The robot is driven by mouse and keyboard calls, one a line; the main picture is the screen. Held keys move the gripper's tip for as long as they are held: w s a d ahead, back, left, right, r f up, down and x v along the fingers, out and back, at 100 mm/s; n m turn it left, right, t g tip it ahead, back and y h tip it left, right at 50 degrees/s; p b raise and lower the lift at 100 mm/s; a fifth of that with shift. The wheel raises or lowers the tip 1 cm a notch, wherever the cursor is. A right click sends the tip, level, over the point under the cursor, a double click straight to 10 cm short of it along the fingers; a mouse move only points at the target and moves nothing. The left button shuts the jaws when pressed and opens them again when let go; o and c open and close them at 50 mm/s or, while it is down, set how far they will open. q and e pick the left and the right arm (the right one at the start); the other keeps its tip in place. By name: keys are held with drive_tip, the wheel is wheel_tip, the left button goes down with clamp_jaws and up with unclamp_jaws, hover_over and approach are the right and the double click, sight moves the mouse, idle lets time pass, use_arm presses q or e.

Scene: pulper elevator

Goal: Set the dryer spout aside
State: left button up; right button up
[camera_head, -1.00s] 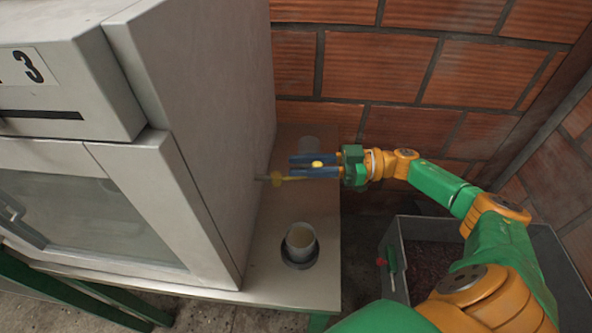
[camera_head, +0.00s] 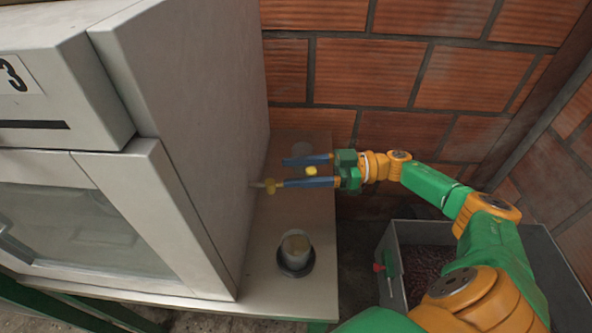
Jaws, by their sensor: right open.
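A small brass-coloured spout (camera_head: 269,187) with a grey tip sticks out of the right side wall of the pale grey dryer (camera_head: 200,120). My right gripper (camera_head: 284,172) is open to the right of the spout, with its two blue fingers pointing left towards the dryer. The lower finger's tip is at the spout's outer end; I cannot tell whether they touch. A small yellow piece (camera_head: 311,170) shows between the fingers; what it belongs to is unclear. My left gripper is not in view.
A clear cup (camera_head: 295,247) stands in a dark round base on the bench (camera_head: 318,285). A faint clear vessel (camera_head: 305,147) is at the bench's back, behind my gripper. A brick wall (camera_head: 400,70) closes the back. A grey bin (camera_head: 545,262) with dark contents stands at the lower right.

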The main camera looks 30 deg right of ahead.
drive_tip(key=b+v, duration=0.1)
drive_tip(key=v, duration=0.2)
drive_tip(key=b+v, duration=0.1)
drive_tip(key=v, duration=0.2)
drive_tip(key=shift+d+f, duration=0.2)
drive_tip(key=shift+f, duration=0.05)
drive_tip(key=shift+s+d+r, duration=0.2)
